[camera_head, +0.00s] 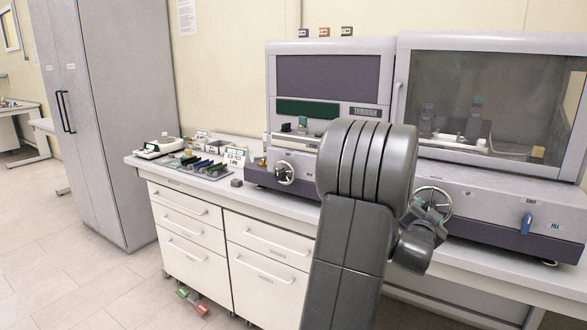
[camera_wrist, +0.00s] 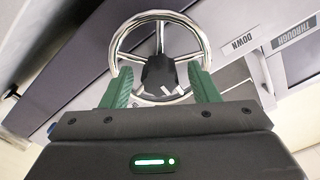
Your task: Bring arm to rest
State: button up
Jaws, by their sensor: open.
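My gripper (camera_wrist: 160,82) is open, with its two green fingers (camera_wrist: 117,87) apart. In the wrist view the fingers are at the lower left and lower right of a chrome handwheel (camera_wrist: 160,15) with a dark hub. The fingertips overlap the rim in the picture; I cannot tell whether they touch it. In the head view my arm (camera_head: 365,165) stands in front of the machines, its wrist bent to the right. My gripper (camera_head: 430,212) is by the handwheel (camera_head: 447,196), partly covering it.
A grey machine (camera_head: 284,135) with another handwheel (camera_head: 284,173) stands to the left. The counter (camera_head: 215,188) holds small items at left. The floor (camera_head: 60,240) at left is clear.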

jog(key=s+a+m, duration=0.1)
jog(key=s+a+m+p, duration=0.1)
jog(key=s, duration=0.1)
jog(key=s+a+m+p, duration=0.1)
jog(key=s, duration=0.1)
dwell(0.6)
